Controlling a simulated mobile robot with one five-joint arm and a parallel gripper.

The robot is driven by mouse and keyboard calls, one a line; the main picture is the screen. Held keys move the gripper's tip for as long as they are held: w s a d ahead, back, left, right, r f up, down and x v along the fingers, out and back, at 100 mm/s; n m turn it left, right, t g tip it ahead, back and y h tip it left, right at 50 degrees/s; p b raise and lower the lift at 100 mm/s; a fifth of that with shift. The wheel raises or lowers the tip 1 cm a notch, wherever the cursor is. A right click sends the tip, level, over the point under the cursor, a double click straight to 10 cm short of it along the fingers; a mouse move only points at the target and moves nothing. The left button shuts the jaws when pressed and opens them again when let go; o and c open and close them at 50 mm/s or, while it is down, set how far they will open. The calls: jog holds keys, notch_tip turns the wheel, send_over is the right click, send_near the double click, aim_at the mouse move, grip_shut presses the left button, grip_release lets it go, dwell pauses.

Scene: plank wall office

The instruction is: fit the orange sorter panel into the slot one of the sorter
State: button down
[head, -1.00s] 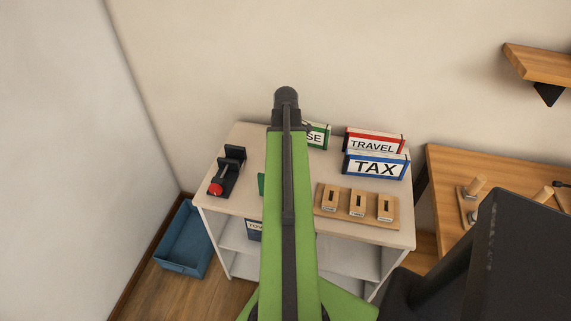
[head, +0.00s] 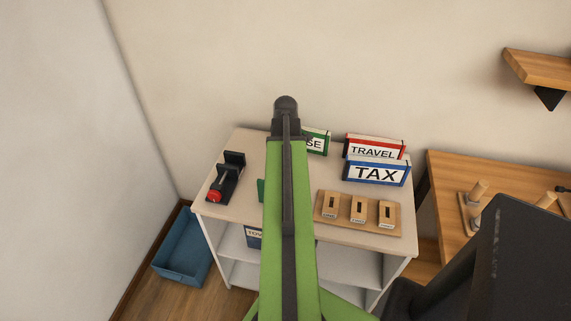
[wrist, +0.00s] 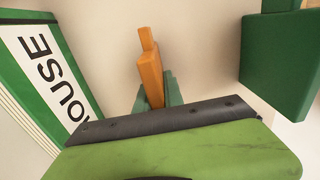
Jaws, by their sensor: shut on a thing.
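The orange sorter panel (wrist: 151,78) shows in the wrist view, upright, between the green fingers of my gripper (wrist: 157,98), which is shut on it. My own arm covers the lower part of that view. In the head view my arm hides the gripper and the panel. The sorter (head: 388,230) is a wooden board on the white cabinet, right of my arm. It carries three wooden blocks in a row, each with a dark slot and a small label too small to read. No panel shows in the slots.
A green HOUSE binder (wrist: 45,70) stands left of the panel in the wrist view; a green block (wrist: 280,65) is at the right. TAX (head: 375,172) and TRAVEL (head: 374,148) binders stand behind the sorter. A black-and-red device (head: 226,178) sits on the cabinet top (head: 240,215) at left.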

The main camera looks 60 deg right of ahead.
jog(key=shift+r, duration=0.1)
notch_tip(320, 180, up, 4)
jog(key=p, duration=0.4)
jog(key=shift+r, duration=0.1)
jog(key=s+d+r+p, duration=0.6)
jog(key=s+p, duration=0.1)
jog(key=s, duration=0.2)
jog(key=shift+s+d+r, duration=0.25)
jog(key=shift+s+r, duration=0.05)
jog(key=shift+s, duration=0.1)
jog(key=c, duration=2)
grip_release()
jog(key=shift+c, duration=0.2)
grip_shut()
jog(key=shift+r, duration=0.1)
